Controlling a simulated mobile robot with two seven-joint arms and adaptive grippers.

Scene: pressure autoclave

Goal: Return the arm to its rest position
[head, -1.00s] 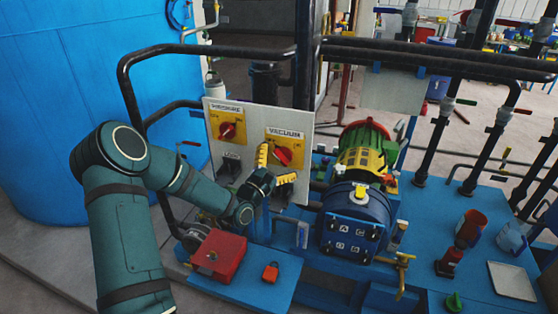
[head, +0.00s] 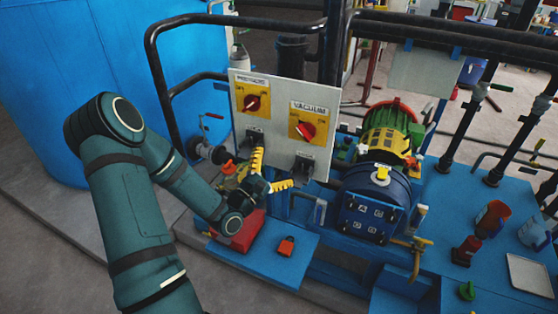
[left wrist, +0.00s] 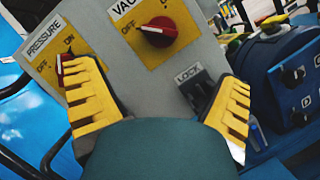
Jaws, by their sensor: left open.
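My left gripper (head: 270,172) is open, with its yellow toothed fingers spread apart. In the head view it is in front of the lower part of the grey control panel (head: 278,147), above the red box (head: 240,232). In the left wrist view the fingers (left wrist: 160,100) frame the panel, and nothing is held between them. The panel carries a red PRESSURE knob (head: 252,103) and a red VACUUM knob (head: 306,130), each on a yellow plate. A dark lock fitting (left wrist: 197,88) is below the VACUUM plate. My right gripper is not in view.
A red padlock (head: 286,246) lies on the blue bench (head: 262,262) beside the red box. A blue pump (head: 372,200) with a green and yellow motor (head: 390,132) stands right of the panel. Black pipes (head: 240,20) run behind. A large blue tank (head: 90,60) stands at left.

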